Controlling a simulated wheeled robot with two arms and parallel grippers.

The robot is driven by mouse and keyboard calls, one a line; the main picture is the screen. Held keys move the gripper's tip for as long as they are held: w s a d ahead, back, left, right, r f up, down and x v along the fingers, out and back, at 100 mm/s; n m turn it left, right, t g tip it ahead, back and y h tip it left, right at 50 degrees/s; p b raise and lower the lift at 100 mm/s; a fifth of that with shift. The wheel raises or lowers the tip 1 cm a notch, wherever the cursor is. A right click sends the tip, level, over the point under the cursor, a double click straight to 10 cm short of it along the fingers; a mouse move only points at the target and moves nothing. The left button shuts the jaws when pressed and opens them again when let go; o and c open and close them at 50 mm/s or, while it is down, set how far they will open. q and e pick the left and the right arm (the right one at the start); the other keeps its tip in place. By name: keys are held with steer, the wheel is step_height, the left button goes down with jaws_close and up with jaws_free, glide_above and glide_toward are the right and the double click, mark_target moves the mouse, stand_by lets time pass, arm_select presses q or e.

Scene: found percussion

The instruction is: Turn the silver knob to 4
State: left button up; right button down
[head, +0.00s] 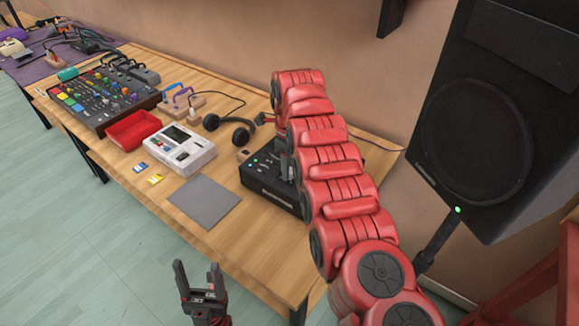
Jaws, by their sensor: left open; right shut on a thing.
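The black box (272,192) with small green lights stands on the wooden table, under my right arm. My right gripper (287,170) reaches down to the top of this box and is mostly hidden by the red arm. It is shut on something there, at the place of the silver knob. The knob itself and its number scale cannot be made out. My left gripper (200,276) is open and empty, pointing up in front of the table's front edge, well apart from the box.
On the wooden table (240,236) are a grey mat (205,201), a white device (178,152), a red tray (133,129), black headphones (241,137) and a mixer (98,97). A large black speaker (475,130) stands at the right.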

mark_target(291, 169)
steer(key=shift+m, duration=0.6)
steer(key=c, duration=0.5)
jaws_free()
steer(key=shift+r, duration=0.1)
steer(key=shift+r, duration=0.3)
step_height(291, 169, up, 6)
steer(key=shift+w+d+f+p, duration=0.1)
steer(key=shift+d+p, duration=0.05)
steer(key=shift+p, duration=1.1)
step_height(291, 169, up, 11)
steer(key=p, duration=1.1)
steer(key=shift+f, duration=0.1)
